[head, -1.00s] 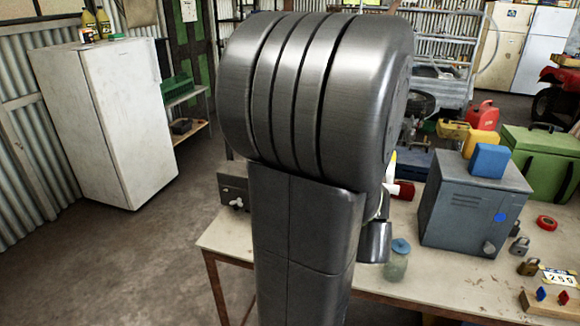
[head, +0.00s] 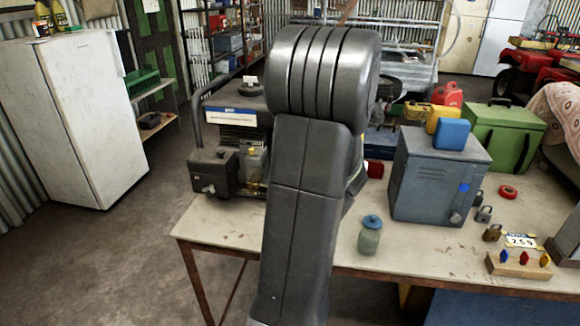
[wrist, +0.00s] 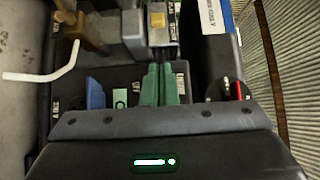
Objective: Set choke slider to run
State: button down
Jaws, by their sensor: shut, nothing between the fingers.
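In the head view the generator (head: 232,135) stands at the left end of the bench, partly behind my arm. My gripper is hidden there behind the arm. In the wrist view my gripper (wrist: 161,70) shows two green fingers side by side, shut with nothing between them, pointing at the machine's panel. A small yellow block (wrist: 157,20) sits on a pale labelled plate just beyond the fingertips. It looks like the choke slider knob, apart from the fingers. The lettering is too small to read, so its setting cannot be told.
A brown lever (wrist: 85,32) and a white bent rod (wrist: 45,74) lie left of the fingers. A blue tab (wrist: 95,93) is closer in. On the bench are a glass jar (head: 369,241) and a grey metal box (head: 436,180). Bare bench top lies front left.

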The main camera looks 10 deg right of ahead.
aim_at(249, 152)
jog(key=w+a, duration=0.1)
jog(key=w+a+p, duration=0.1)
jog(key=a, duration=0.1)
jog(key=shift+w+a, duration=0.2)
jog(key=shift+w, duration=0.15)
jog(key=shift+w+a, duration=0.2)
jog(key=shift+a, duration=0.45)
jog(key=shift+a, duration=0.1)
jog(key=shift+w+a+f+b, duration=0.15)
jog(key=shift+a+b, duration=0.3)
jog(key=shift+b, duration=0.15)
jog(key=shift+w+a+f+b, duration=0.1)
jog(key=shift+w+a+b, duration=0.05)
jog(key=shift+a+b, duration=0.35)
jog(key=shift+w+a+r+b, duration=0.1)
jog(key=shift+a+r+b, duration=0.1)
jog(key=shift+a+b, duration=0.2)
jog(key=shift+r, duration=0.1)
